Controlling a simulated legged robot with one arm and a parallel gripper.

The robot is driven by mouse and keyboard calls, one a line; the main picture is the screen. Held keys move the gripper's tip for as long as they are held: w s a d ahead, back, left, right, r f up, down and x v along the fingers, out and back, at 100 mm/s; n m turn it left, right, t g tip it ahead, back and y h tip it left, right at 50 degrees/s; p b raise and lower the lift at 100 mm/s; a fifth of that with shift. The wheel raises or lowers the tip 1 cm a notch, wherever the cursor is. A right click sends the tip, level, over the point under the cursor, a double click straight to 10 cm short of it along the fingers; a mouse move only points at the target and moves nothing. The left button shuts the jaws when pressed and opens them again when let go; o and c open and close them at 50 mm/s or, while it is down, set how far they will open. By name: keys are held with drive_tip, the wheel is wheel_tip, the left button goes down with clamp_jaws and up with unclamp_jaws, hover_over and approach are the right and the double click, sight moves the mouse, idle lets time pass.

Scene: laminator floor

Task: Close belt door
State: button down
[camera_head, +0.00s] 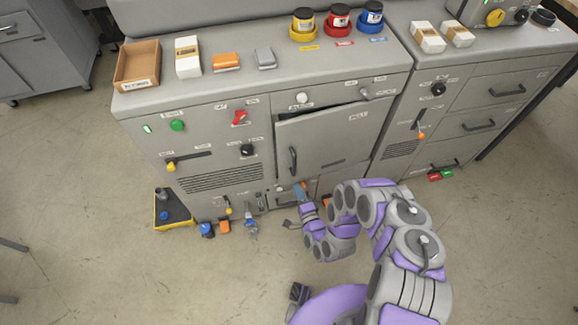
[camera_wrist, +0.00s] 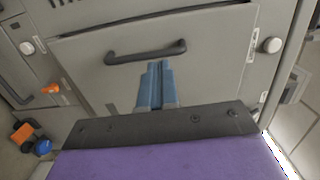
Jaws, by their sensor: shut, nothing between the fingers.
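The grey belt door (camera_head: 335,135) is in the right part of the middle cabinet's front. It stands slightly ajar, with a dark gap along its top edge. Its dark upright handle (camera_head: 293,160) is near its left edge. My gripper (camera_head: 300,187) is low in front of the cabinet, just below the door. In the wrist view its blue fingers (camera_wrist: 155,80) are together and empty. They point at a grey panel (camera_wrist: 215,70) with a dark bar handle (camera_wrist: 145,52); I cannot tell whether they touch it.
A small low drawer (camera_head: 286,203) is below the door, partly behind my arm. Boxes, including an open carton (camera_head: 138,65), and colored jars (camera_head: 338,18) stand on the cabinet top. A yellow-edged tray (camera_head: 172,210) and small items lie on the floor left. Floor at front left is clear.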

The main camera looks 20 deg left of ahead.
drive_tip(key=b, duration=0.8)
approach(282, 155)
drive_tip(key=x, duration=0.5)
drive_tip(key=shift+w+a+f, duration=0.15)
drive_tip(key=shift+w+a, duration=0.05)
drive_tip(key=shift+a, duration=0.05)
drive_tip(key=shift+w, duration=0.55)
drive_tip(key=shift+a, duration=0.15)
drive_tip(key=shift+a, duration=0.1)
